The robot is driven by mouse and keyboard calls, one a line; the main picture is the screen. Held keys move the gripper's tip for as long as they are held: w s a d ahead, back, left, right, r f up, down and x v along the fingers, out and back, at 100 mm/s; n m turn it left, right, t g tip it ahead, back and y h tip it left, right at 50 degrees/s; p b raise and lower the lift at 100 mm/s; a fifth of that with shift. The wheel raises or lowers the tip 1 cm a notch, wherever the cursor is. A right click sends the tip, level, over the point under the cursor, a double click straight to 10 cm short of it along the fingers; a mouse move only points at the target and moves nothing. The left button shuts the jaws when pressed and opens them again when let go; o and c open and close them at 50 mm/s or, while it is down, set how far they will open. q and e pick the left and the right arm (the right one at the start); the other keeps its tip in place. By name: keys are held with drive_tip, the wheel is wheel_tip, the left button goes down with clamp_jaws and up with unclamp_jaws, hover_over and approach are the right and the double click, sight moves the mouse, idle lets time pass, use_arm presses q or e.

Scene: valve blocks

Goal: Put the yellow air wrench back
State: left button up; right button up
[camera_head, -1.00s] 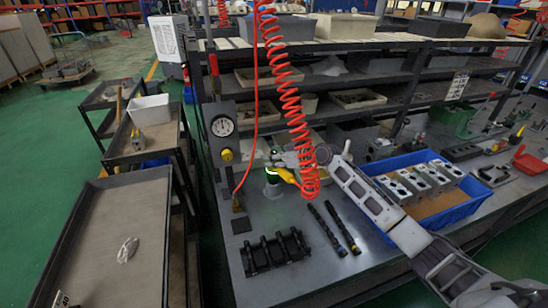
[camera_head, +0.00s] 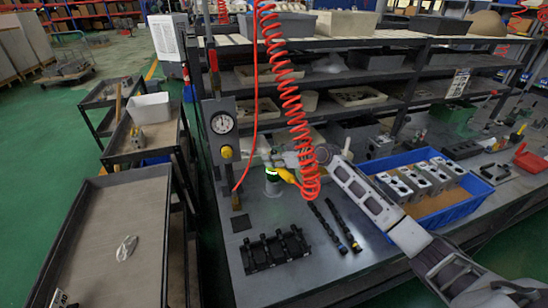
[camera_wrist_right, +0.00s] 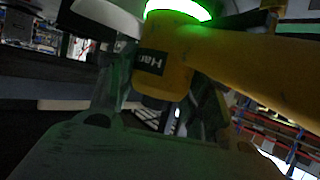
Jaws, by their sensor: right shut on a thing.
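The yellow air wrench (camera_head: 287,176) hangs at the lower end of the red coiled hose, above the metal bench. In the right wrist view the wrench (camera_wrist_right: 245,65) fills the upper right, close to the camera. My right gripper (camera_head: 277,160) is shut on it; the hose and wrist hide part of the grip. A green glowing ring (camera_wrist_right: 178,10) shows above the wrench body in the wrist view. My left gripper is not in view.
A red coiled hose (camera_head: 296,100) hangs over the bench. A gauge panel (camera_head: 221,123) stands to the left. A black rack (camera_head: 275,250) and two dark rods lie in front. A blue bin (camera_head: 465,208) with metal blocks stands right.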

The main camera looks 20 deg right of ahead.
drive_tip(key=shift+f+b, duration=0.25)
drive_tip(key=shift+b, duration=0.1)
idle(0.5)
drive_tip(key=o, duration=1.4)
drive_tip(key=shift+f, duration=0.1)
drive_tip(key=shift+s+f, duration=0.1)
drive_tip(key=shift+f, duration=0.15)
drive_tip(key=shift+s+d+r, duration=0.2)
drive_tip(key=shift+s+r, duration=0.05)
drive_tip(key=shift+v, duration=5.65)
drive_tip(key=shift+r, duration=0.2)
